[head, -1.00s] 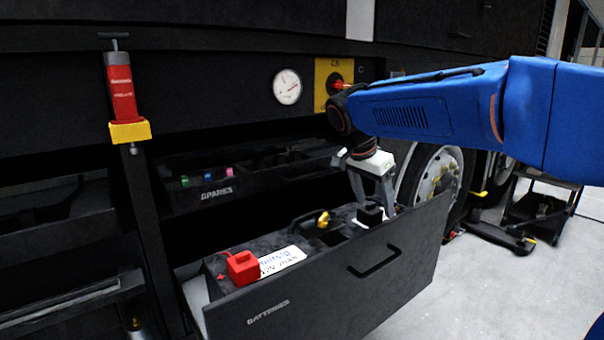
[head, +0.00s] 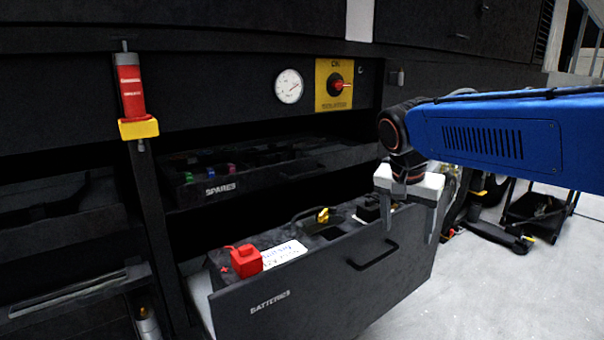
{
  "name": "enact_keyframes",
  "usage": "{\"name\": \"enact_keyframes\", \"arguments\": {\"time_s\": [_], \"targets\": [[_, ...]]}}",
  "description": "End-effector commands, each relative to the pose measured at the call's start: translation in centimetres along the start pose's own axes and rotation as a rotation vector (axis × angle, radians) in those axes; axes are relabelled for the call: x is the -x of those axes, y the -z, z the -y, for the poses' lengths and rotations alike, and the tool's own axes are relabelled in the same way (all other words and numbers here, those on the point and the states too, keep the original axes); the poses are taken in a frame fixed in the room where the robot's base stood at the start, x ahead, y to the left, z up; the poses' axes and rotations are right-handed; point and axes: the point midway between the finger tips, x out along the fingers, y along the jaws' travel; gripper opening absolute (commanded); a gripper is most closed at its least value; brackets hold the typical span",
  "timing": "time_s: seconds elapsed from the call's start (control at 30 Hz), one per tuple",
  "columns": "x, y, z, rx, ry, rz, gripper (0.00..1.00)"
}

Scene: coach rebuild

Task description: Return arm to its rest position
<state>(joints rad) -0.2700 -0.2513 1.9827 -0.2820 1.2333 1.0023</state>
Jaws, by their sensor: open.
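My gripper (head: 408,225) is open and empty in the head view. It points down at the right end of the open drawer labelled BATTERIES (head: 325,300), in front of its face. My blue arm reaches in from the right edge. In the drawer lies a dark battery with a red terminal cap (head: 244,261), a white label (head: 283,254) and a yellow part (head: 322,215). A black block-shaped piece (head: 368,208) stands at the battery's right end, just left of my gripper and apart from it.
The SPARES drawer (head: 221,188) sits behind. Above are a round gauge (head: 289,86) and a yellow panel with a red switch (head: 338,86). A red and yellow tool (head: 131,95) hangs at left. A wheel and black stands (head: 497,236) are at right. Grey floor (head: 480,300) is clear.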

Motion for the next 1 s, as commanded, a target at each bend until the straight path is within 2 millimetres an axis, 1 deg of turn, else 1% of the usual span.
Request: {"name": "enact_keyframes", "arguments": {"time_s": [0.03,0.2,0.37,0.5,0.7,0.8,0.9,1.0], "targets": [[-0.1,-0.9,-1.7,0.031,0.016,0.003,0.65],[-1.2,-4.1,-6.2,0.164,0.071,0.012,0.65],[-2.6,-7.4,-9.9,0.287,0.124,0.004,0.65],[-4.1,-10.6,-12.7,0.392,0.169,-0.014,0.65],[-6.5,-14.7,-15.8,0.525,0.22,-0.054,0.65],[-7.4,-16.1,-16.7,0.573,0.235,-0.072,0.65],[-8.0,-17.0,-17.1,0.603,0.245,-0.084,0.65],[-8.2,-17.4,-17.4,0.617,0.249,-0.09,0.65]]}}
